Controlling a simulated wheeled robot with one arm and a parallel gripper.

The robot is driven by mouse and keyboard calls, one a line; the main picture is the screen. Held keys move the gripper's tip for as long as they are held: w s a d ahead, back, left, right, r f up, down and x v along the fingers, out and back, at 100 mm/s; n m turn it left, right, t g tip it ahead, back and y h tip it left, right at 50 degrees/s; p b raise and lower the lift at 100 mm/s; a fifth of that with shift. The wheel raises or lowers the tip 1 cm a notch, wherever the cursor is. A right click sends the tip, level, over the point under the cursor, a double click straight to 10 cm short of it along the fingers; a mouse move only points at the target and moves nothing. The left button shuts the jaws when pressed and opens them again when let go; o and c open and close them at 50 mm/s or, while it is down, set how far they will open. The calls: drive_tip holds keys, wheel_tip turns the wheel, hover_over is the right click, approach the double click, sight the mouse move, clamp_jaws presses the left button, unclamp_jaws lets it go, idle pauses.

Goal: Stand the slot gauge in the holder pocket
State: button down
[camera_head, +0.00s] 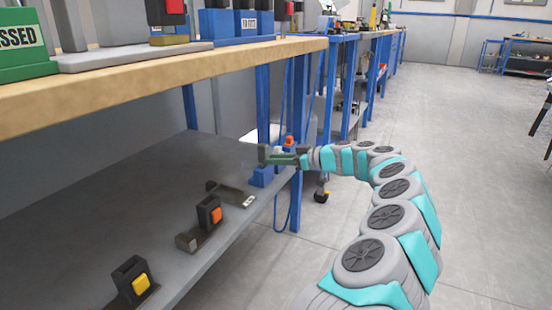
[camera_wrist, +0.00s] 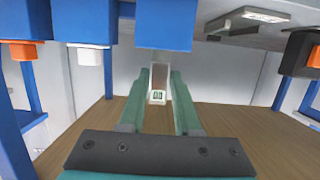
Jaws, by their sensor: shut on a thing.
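My gripper (camera_head: 277,157) reaches in over the far end of the lower shelf. In the wrist view, my gripper (camera_wrist: 160,74) has its green fingers shut on a narrow grey piece with a white label, which looks like the slot gauge (camera_wrist: 158,84). In the head view I cannot clearly tell the gauge from the fingers. A blue block (camera_head: 261,178), perhaps the holder, stands on the shelf just below my gripper. It seems to be the central blue block (camera_wrist: 165,28) at the top of the wrist view. Its pocket is not visible, and the gauge looks apart from it.
The wrist view appears upside down. Blue blocks with orange (camera_wrist: 22,50) and white (camera_wrist: 90,55) pegs stand nearby. On the shelf (camera_head: 110,200) are a labelled dark piece (camera_head: 232,194) and black blocks with orange (camera_head: 208,211) and yellow (camera_head: 131,279) parts. The wooden benchtop (camera_head: 200,72) lies overhead.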

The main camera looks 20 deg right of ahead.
drive_tip(key=shift+f, duration=0.25)
drive_tip(key=c, duration=0.5)
unclamp_jaws()
drive_tip(key=v, duration=0.7)
drive_tip(key=shift+s+d, duration=0.2)
drive_tip(key=shift+s, duration=0.1)
